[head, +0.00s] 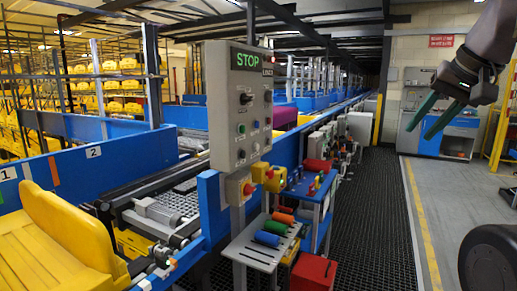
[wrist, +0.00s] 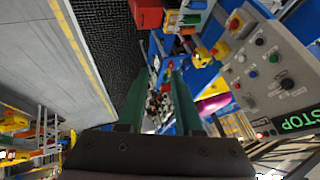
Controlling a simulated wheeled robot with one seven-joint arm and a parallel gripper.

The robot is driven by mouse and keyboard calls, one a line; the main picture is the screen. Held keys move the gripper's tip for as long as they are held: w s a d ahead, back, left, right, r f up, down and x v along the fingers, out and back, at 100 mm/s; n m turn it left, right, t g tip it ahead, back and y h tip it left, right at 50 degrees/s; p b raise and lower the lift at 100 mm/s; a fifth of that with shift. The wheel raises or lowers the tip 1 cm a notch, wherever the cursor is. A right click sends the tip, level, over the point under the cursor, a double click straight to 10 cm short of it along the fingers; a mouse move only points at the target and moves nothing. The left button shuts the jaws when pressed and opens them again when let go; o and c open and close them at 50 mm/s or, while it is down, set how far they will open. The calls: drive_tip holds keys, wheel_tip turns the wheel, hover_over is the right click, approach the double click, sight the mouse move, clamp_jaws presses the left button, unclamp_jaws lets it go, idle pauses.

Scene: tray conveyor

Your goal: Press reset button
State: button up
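A grey control panel (head: 226,118) with a lit green STOP sign (head: 245,60) stands beside the conveyor. It carries a black selector knob (head: 246,98), a green button (head: 241,129) and several other small buttons. Their labels are too small to read, so I cannot tell which is reset. My gripper (head: 430,122) is raised at the upper right of the head view, well apart from the panel. Its green fingers (wrist: 160,85) are spread and nothing is between them.
Red-and-yellow emergency-stop boxes (head: 239,189) sit below the panel. A small shelf with coloured cylinders (head: 267,239) and a red box (head: 313,272) stand under it. The blue conveyor wall (head: 213,205) runs behind. Dark floor matting (head: 375,210) and grey floor to the right are clear.

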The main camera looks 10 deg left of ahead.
clamp_jaws()
idle(1.4)
